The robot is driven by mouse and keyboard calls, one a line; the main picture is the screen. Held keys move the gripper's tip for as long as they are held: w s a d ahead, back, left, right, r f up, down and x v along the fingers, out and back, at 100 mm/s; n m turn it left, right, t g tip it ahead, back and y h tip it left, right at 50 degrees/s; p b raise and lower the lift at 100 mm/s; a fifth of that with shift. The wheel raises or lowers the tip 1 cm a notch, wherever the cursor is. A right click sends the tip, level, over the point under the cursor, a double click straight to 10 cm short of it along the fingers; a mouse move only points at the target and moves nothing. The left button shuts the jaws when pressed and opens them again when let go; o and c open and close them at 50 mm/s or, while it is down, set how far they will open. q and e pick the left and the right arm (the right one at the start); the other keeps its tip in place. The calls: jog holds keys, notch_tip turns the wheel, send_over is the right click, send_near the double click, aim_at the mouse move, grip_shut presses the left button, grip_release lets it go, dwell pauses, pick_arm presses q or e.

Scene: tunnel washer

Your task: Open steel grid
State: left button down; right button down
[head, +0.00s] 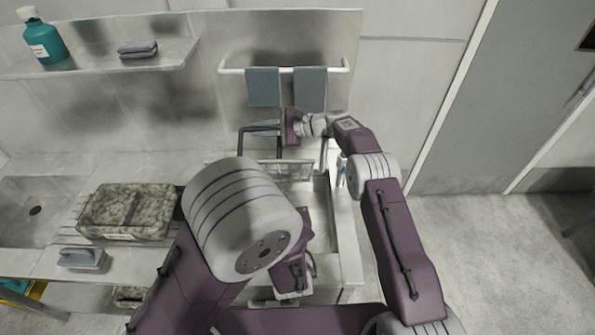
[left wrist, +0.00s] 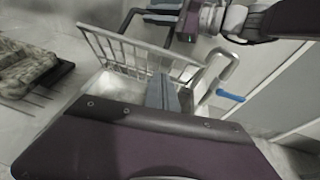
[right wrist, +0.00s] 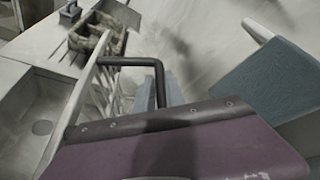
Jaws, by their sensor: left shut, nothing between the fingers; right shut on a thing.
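The steel grid (head: 290,171) is raised on edge at the back of the basin, and its bars also show in the left wrist view (left wrist: 135,52). A black bent handle (right wrist: 135,62) joins the grid. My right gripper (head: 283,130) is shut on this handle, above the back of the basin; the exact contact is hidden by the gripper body. My left gripper (left wrist: 168,92) is shut and empty, low over the basin in front of the grid. In the head view my left arm hides part of the grid and basin.
The basin rim (head: 348,240) runs along the right. A grey-patterned block (head: 127,211) lies on the left drainer, with a small grey iron-like object (head: 82,258) near it. Two towels (head: 263,87) hang on a rail behind my right gripper. Open floor lies to the right.

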pick_arm(q)
jog(key=s+d+f+m+h, duration=0.1)
jog(key=s+d+m+h, duration=0.1)
jog(key=s+d, duration=0.15)
pick_arm(e)
jog(key=shift+f, duration=0.2)
pick_arm(q)
send_near(297, 164)
notch_tip(297, 164, down, 3)
pick_arm(e)
jog(key=shift+d, duration=0.1)
jog(key=shift+f, duration=0.1)
pick_arm(q)
jog(key=shift+w+d+r, duration=0.1)
jog(key=shift+w+r, duration=0.15)
jog(key=shift+w, duration=0.55)
jog(key=shift+w+d+r, duration=0.1)
jog(key=shift+w+r, duration=0.15)
jog(key=shift+w, duration=0.6)
jog(key=shift+w+r, duration=0.25)
jog(key=shift+w, duration=0.55)
jog(key=shift+r, duration=0.1)
jog(key=shift+w+r, duration=0.25)
jog(key=shift+w, duration=0.1)
jog(key=shift+w+r, duration=0.3)
jog(key=shift+w, duration=0.05)
jog(key=shift+r, duration=0.15)
pick_arm(e)
jog(key=shift+s, duration=0.15)
